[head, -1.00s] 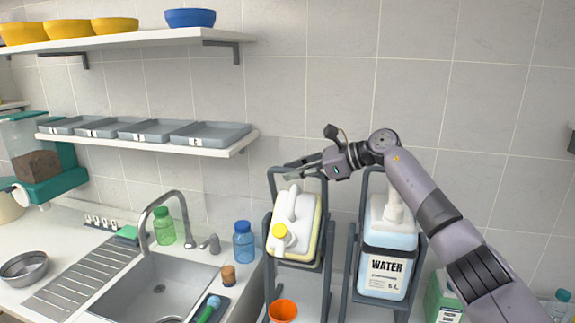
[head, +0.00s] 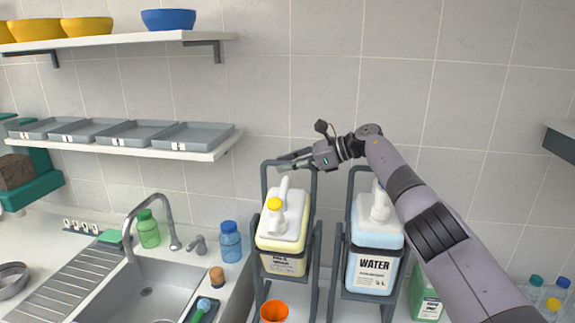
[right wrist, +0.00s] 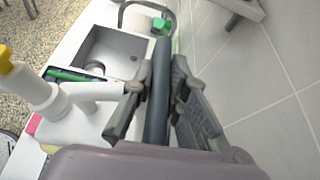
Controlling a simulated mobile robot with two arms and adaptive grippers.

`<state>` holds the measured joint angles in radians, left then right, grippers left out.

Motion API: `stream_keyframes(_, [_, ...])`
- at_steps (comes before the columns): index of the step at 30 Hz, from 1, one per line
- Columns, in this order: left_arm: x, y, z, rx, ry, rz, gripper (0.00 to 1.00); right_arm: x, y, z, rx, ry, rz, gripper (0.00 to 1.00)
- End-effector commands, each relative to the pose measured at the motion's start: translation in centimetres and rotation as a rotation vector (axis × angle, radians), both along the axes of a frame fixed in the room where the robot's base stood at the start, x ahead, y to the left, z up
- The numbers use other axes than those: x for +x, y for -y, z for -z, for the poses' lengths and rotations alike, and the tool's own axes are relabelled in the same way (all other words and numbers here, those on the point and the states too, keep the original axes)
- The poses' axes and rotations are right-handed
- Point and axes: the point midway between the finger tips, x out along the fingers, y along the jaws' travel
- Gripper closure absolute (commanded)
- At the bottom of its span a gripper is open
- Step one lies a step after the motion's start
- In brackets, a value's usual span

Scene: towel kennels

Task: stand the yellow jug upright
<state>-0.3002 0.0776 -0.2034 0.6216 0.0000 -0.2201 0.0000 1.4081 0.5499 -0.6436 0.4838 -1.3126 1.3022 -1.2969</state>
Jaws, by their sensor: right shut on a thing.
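The yellow jug (head: 282,228), with a white top and handle and a yellow cap, sits in a grey tilting cradle (head: 264,185). It stands close to upright, and the upper part of its front label shows. In the right wrist view its yellow cap (right wrist: 6,60) and white spout are at the left. My right gripper (head: 297,160) is at the top of the cradle, above and behind the jug. Its fingers are shut on the cradle's dark top bar, which runs between them in the right wrist view (right wrist: 158,95). My left gripper is not in view.
A water jug (head: 374,255) stands in a similar cradle to the right, partly behind my right arm. An orange cup (head: 274,311) is below the yellow jug. A blue bottle (head: 230,242) and the sink (head: 150,285) are to the left. A tray shelf (head: 190,152) juts out at upper left.

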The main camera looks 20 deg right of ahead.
Motion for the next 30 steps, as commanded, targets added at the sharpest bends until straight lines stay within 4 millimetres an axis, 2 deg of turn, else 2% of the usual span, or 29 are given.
stream_keyframes(7, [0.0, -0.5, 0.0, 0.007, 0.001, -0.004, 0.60, 0.0, -0.1, -0.2, 0.000, 0.002, -0.004, 1.00])
stream_keyframes(8, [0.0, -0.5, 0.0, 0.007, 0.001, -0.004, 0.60, 0.0, -0.1, -0.2, 0.000, 0.002, -0.004, 0.85])
stream_keyframes(17, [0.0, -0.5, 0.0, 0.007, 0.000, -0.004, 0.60, 0.0, -0.1, -0.2, 0.001, 0.002, -0.003, 0.65])
stream_keyframes(26, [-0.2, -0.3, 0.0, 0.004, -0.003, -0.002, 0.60, -0.1, 0.0, -0.2, 0.001, 0.001, -0.002, 0.65])
stream_keyframes(30, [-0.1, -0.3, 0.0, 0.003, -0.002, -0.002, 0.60, -0.6, 1.0, -0.6, 0.002, 0.001, 0.001, 0.65])
